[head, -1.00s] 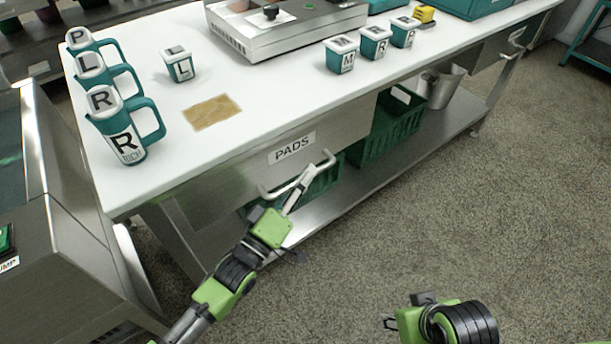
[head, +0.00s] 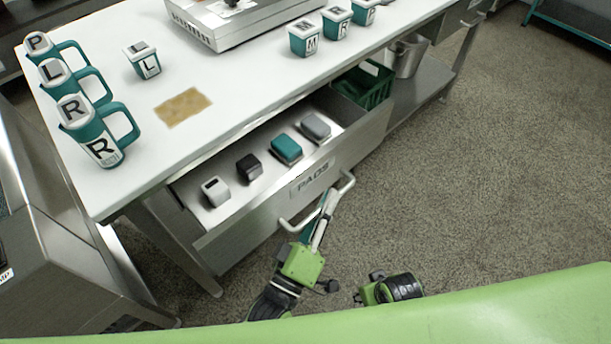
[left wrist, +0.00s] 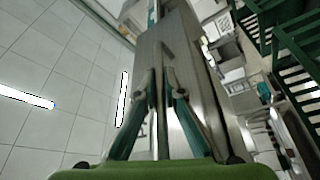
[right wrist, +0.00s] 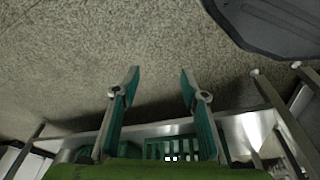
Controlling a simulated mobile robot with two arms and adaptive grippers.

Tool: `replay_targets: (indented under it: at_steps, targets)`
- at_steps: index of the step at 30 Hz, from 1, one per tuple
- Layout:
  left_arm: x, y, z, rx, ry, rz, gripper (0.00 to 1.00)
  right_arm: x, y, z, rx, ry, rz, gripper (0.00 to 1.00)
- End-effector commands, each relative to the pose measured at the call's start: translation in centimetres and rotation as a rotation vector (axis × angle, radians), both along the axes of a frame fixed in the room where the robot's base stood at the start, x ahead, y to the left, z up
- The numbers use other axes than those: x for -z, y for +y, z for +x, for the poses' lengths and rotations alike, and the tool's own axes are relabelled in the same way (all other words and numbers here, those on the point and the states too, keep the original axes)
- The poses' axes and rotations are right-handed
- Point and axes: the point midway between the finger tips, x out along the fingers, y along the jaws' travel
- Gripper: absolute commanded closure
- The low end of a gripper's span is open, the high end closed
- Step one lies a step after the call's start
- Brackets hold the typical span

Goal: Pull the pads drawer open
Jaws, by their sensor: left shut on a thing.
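The pads drawer (head: 250,217) stands pulled out from under the white table, with its PADS label (head: 312,178) on the metal front. Inside lie a white block (head: 215,191), a black block (head: 249,167), a teal block (head: 286,149) and a grey block (head: 315,127). My left gripper (head: 328,202) is shut on the drawer's bar handle (head: 347,184). My right gripper (right wrist: 158,85) is open and empty, low over the floor.
Lettered mugs (head: 100,140) and several lettered cups (head: 303,38) stand on the white table (head: 130,185), with a tan mat (head: 183,107). A green crate (head: 375,88) and a metal bucket (head: 408,58) sit on the lower shelf. The floor (head: 480,170) to the right is clear.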

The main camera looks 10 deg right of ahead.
Motion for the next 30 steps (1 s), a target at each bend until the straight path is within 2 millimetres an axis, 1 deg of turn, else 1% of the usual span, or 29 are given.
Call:
replay_targets:
  at_steps: [1,6,12,18,29,30]
  targets:
    - [0.0,-0.8,-1.1,0.001,0.006,0.0,1.0,0.5,0.0,-0.2,-0.001,0.005,0.0,0.6]
    - [0.0,-2.7,-3.8,0.001,0.004,0.0,1.0,1.9,0.0,-0.6,-0.002,0.011,-0.001,0.6]
    - [0.1,-4.1,-5.7,0.0,0.002,0.0,1.0,2.7,-0.1,-0.9,-0.003,0.015,-0.001,0.6]
    - [0.1,-4.7,-6.5,0.0,0.001,0.001,1.0,3.0,-0.1,-0.9,-0.003,0.015,-0.001,0.6]
    - [0.1,-4.7,-6.6,0.0,0.001,0.002,1.0,3.1,-0.1,-0.9,-0.003,0.015,-0.001,0.6]
    - [0.1,-4.7,-6.6,0.0,0.001,0.002,0.86,3.1,-0.1,-0.9,-0.003,0.015,-0.001,0.6]
